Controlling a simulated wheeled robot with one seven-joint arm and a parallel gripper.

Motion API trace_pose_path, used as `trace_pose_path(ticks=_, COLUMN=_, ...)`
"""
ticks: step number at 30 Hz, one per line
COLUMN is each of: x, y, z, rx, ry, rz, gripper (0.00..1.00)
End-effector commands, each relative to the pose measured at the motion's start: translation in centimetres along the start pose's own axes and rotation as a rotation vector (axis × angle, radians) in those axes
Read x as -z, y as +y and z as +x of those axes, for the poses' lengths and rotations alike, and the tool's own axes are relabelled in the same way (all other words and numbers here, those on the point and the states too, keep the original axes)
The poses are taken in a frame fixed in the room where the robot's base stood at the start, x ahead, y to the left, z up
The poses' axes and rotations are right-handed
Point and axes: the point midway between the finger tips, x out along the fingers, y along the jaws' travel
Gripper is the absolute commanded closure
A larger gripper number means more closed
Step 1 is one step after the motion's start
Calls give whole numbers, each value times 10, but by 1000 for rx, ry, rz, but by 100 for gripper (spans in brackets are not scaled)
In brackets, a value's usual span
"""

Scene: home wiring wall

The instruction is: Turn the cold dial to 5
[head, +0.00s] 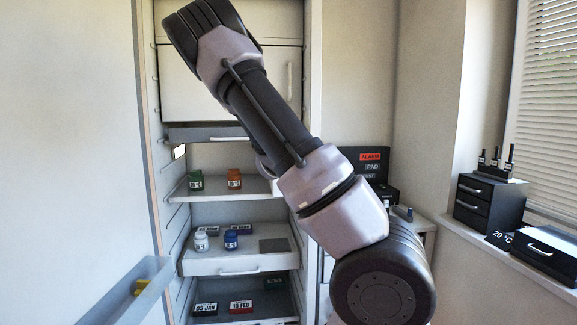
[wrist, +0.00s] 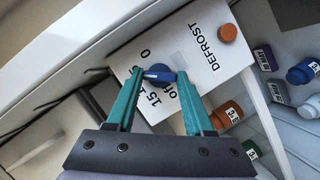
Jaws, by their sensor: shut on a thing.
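A white panel (wrist: 193,52) in the wrist view carries a blue dial (wrist: 160,75) with a pale pointer line that points to the left. Printed marks near the dial include "0" and "15"; other lettering is partly covered, and I cannot read a 5. My gripper (wrist: 159,76) has its green fingers on either side of the dial, shut on it. In the head view my arm crosses the open cabinet, and neither the dial nor my gripper can be made out.
An orange-brown button (wrist: 227,33) sits by the word "DEFROST". Shelves below hold a blue jar (head: 231,239), a white jar (head: 201,240), a green jar (head: 196,180) and an orange jar (head: 234,179). An open door's clear bin (head: 125,292) juts out at lower left.

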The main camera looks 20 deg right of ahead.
Motion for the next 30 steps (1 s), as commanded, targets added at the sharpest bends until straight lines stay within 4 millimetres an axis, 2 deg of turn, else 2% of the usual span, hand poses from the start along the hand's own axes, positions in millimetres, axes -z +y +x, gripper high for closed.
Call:
trace_pose_path(ticks=9, x=-1, y=0, z=0, rx=45, ry=-3, rz=106, gripper=100)
trace_pose_path(ticks=25, x=-2, y=0, z=0, rx=54, ry=-3, rz=124, gripper=100)
trace_pose_path(ticks=26, x=-2, y=0, z=0, rx=54, ry=-3, rz=124, gripper=40)
trace_pose_path(ticks=27, x=-1, y=0, z=0, rx=54, ry=-3, rz=124, gripper=25)
trace_pose_path(ticks=28, x=-1, y=0, z=0, rx=54, ry=-3, rz=124, gripper=18)
trace_pose_path(ticks=30, x=-1, y=0, z=0, rx=53, ry=-2, rz=124, gripper=18)
